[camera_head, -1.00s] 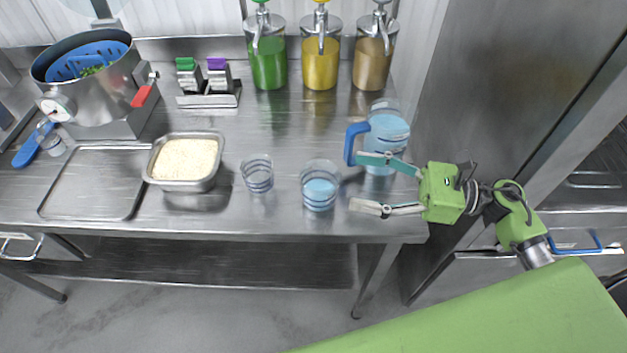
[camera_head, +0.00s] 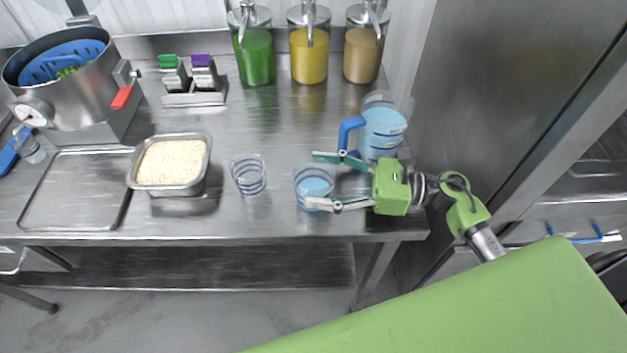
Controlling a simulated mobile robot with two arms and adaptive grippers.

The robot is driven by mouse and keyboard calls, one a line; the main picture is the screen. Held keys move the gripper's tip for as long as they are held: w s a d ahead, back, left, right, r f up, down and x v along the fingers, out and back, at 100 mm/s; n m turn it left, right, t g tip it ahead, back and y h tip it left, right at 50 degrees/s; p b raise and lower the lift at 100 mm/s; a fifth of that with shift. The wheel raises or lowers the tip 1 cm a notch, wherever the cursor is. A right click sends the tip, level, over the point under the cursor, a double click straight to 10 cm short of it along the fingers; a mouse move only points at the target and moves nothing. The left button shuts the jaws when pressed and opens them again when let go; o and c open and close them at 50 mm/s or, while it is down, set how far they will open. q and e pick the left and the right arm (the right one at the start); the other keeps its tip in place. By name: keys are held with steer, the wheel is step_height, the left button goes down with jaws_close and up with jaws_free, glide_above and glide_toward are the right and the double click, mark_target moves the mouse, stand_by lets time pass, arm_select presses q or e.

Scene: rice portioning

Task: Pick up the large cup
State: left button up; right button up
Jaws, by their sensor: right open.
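The large cup (camera_head: 313,183) is a clear cup with dark rings and blue liquid, upright near the table's front edge. A smaller clear cup (camera_head: 249,176) with rings stands to its left and looks empty. My right gripper (camera_head: 311,179) is open, pointing left, with its fingers reaching to the large cup. One finger shows at the cup's far side and one at its near side. I cannot tell whether either finger touches it. My left gripper is not in view.
A blue-handled pitcher (camera_head: 383,131) of blue liquid stands just behind my right gripper. A metal pan of rice (camera_head: 207,170), a flat tray (camera_head: 70,222) and a pot (camera_head: 80,95) are to the left. Several pump dispensers (camera_head: 309,62) line the back.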

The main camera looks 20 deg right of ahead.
steer(key=shift+w+a, duration=0.2)
steer(key=shift+a, duration=0.3)
steer(key=c, duration=1.3)
steer(key=shift+o, duration=0.2)
steer(key=shift+r, duration=0.1)
steer(key=shift+r+b, duration=0.55)
steer(key=shift+r, duration=0.45)
steer(key=s+d+r+b, duration=0.4)
steer(key=s+r, duration=0.6)
steer(key=s, duration=0.3)
steer(key=shift+d+r, duration=0.3)
steer(key=shift+d, duration=0.1)
